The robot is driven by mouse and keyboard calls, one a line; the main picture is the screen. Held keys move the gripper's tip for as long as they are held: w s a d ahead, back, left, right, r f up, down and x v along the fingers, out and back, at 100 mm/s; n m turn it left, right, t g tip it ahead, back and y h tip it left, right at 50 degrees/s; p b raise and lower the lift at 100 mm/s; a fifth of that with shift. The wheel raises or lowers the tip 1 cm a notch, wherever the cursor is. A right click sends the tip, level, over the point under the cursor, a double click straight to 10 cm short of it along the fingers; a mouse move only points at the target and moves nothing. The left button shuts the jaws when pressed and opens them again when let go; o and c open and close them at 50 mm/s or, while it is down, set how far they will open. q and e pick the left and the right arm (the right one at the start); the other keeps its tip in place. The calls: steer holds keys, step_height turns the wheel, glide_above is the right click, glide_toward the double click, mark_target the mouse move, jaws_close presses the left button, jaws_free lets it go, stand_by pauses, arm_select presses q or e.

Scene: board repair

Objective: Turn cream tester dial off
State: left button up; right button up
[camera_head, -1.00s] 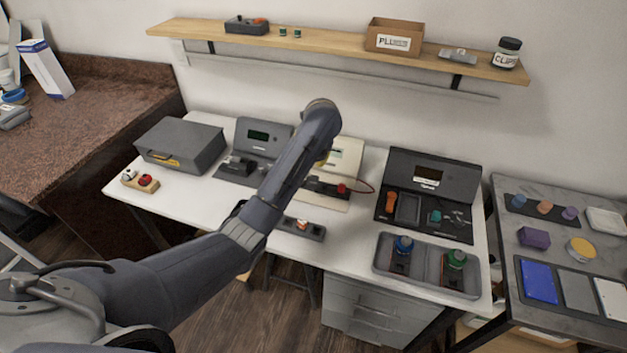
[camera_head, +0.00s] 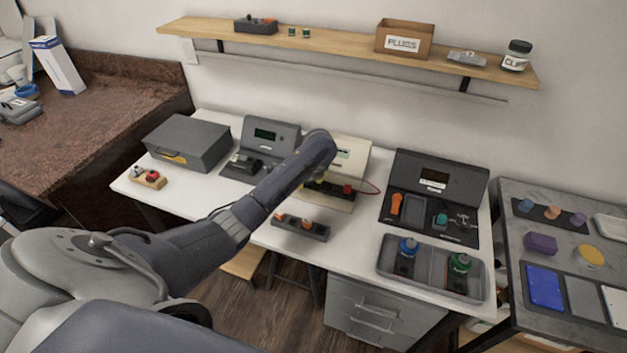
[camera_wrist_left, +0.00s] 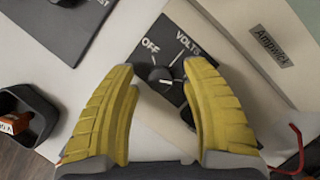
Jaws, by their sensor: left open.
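The cream tester (camera_head: 352,154) stands at the back middle of the white table, partly hidden by my left arm. In the left wrist view its cream body (camera_wrist_left: 235,20) carries a dark panel marked OFF and VOLTS. A round black dial (camera_wrist_left: 160,77) with a white mark sits on that panel; I cannot tell surely where it points. My left gripper (camera_wrist_left: 160,66) is open, its yellow fingers on either side of the dial with gaps showing. In the head view the left gripper is mostly hidden behind its wrist. My right gripper is not in view.
A grey tester (camera_head: 270,133) stands left of the cream one, and a dark case (camera_head: 440,180) stands open to the right. A small dark tray (camera_head: 300,228) lies in front. A red lead (camera_wrist_left: 297,150) hangs close to the right finger. A shelf (camera_head: 340,47) runs above.

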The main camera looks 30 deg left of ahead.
arm_select(q)
steer(key=shift+a+f, duration=0.1)
steer(key=shift+c, duration=0.2)
jaws_close()
stand_by(0.4)
